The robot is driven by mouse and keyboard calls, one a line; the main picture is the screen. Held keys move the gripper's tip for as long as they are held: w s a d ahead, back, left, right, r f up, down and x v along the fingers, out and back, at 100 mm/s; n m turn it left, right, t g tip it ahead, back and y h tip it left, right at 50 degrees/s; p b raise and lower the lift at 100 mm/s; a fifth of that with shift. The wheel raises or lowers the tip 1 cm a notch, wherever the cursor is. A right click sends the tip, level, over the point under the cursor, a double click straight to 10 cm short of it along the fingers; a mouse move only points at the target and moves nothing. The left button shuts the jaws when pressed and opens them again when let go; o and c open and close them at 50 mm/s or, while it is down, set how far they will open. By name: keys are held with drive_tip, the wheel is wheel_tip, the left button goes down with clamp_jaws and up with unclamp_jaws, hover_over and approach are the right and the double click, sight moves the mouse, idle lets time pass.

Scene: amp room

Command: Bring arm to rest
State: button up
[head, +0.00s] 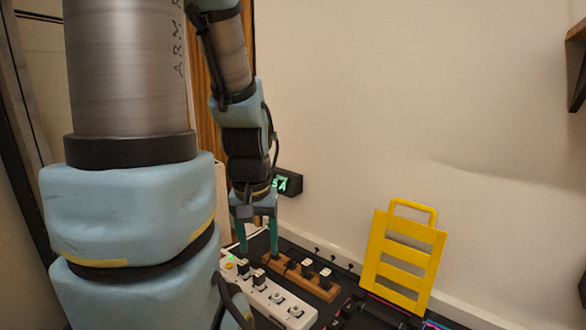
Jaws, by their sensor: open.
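My gripper (258,240) points down at the end of my arm, with its two teal fingers apart and nothing seen between them. It is over the back left of the dark table top, close to a wooden block (300,275) with several small plugs or knobs on it. In the picture the right finger overlaps the block's left end; I cannot tell if they touch. A white power strip (273,302) with several dark plugs and a green light lies in front of the fingers. My large blue and grey arm links fill the left of the view.
A yellow slatted rack (403,257) with a handle stands at the right, near the wall. A small dark display (288,183) with green characters is behind my wrist. A wooden shelf (577,60) juts in at the upper right. Open air lies before the pale wall (400,110).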

wheel_tip(320, 180, up, 38)
drive_tip(key=p, duration=3.7)
drive_tip(key=shift+w+d+f, duration=0.1)
